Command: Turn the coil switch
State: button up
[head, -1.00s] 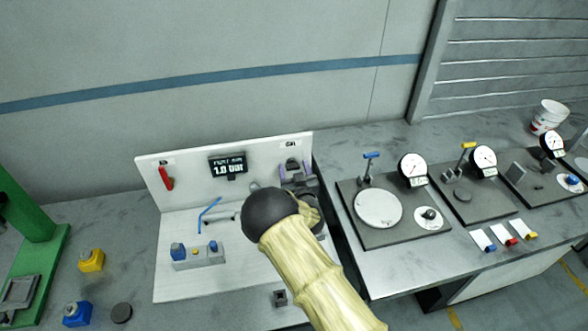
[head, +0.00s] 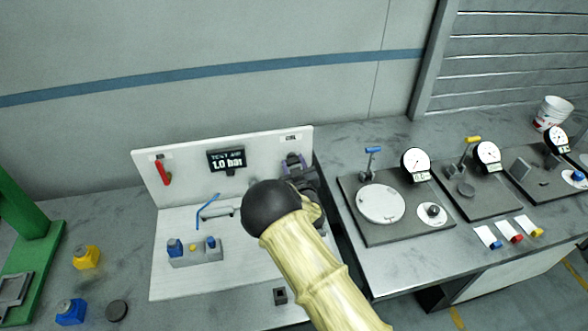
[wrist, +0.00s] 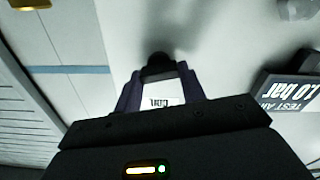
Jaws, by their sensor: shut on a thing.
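The coil switch is a small dark knob (wrist: 155,60) on the upright white panel (head: 255,150), at its upper right. In the wrist view my gripper (wrist: 157,76) has its two purple fingers closed in on the knob from both sides. A white label, upside down, shows between the fingers. In the head view my gripper (head: 293,164) is at the panel's right side, below a small label (head: 291,137). My dark wrist joint and pale arm hide much of the area below. The knob's exact turn angle is not clear.
A red lever (head: 163,171) and a "TEST AIR 1.0 bar" display (head: 227,160) are on the panel. A blue bent tube (head: 206,210) and grey block (head: 196,253) stand before it. Gauge stations (head: 415,163) fill the right bench. Yellow (head: 86,257) and blue (head: 71,312) blocks lie left.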

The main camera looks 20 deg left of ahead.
jog(key=n+b, duration=0.3)
jog(key=shift+a+f+b, duration=0.1)
jog(key=shift+f+b, duration=0.1)
jog(key=shift+b, duration=0.1)
jog(key=shift+r+n+b, duration=0.1)
jog(key=shift+n+b, duration=1.05)
jog(key=shift+n, duration=0.25)
jog(key=o, duration=1)
jog(key=shift+s, duration=0.1)
jog(key=shift+r, duration=0.1)
notch_tip(320, 180, up, 10)
jog(key=shift+f+b, duration=0.1)
jog(key=shift+b, duration=0.8)
